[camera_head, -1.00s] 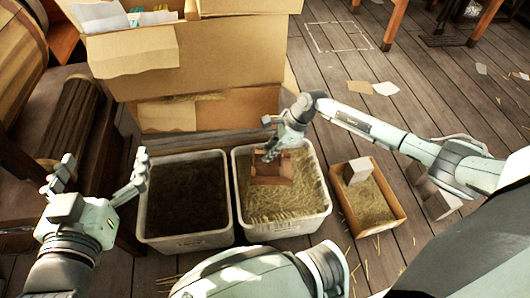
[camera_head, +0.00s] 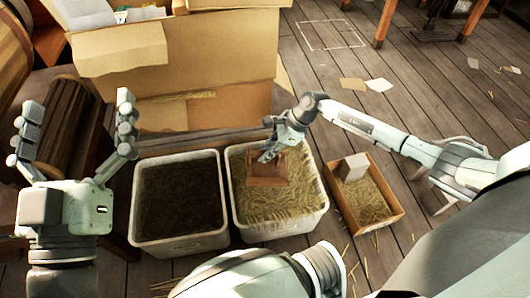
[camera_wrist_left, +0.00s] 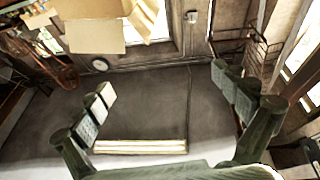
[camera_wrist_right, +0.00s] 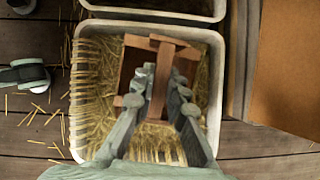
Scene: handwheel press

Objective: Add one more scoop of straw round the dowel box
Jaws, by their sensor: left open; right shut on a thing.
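The brown wooden dowel box (camera_head: 267,172) sits in straw (camera_head: 270,208) inside a white crate (camera_head: 318,222). My right gripper (camera_head: 270,150) reaches down over the crate and is shut on the dowel box. In the right wrist view, its fingers (camera_wrist_right: 158,80) overlap the box's crossed slats (camera_wrist_right: 165,47), with straw around the box. The exact contact is partly hidden by the fingers. A small open box (camera_head: 387,216) of straw stands right of the crate, with a pale block-like thing (camera_head: 354,167) in it. My left gripper (camera_head: 78,110) is open and empty, raised at the left.
A second white crate (camera_head: 180,245) with dark contents stands left of the straw crate. A large open cardboard box (camera_head: 190,60) stands behind both. Loose straw and paper sheets (camera_head: 379,86) lie on the plank floor (camera_head: 440,90), largely clear at the right.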

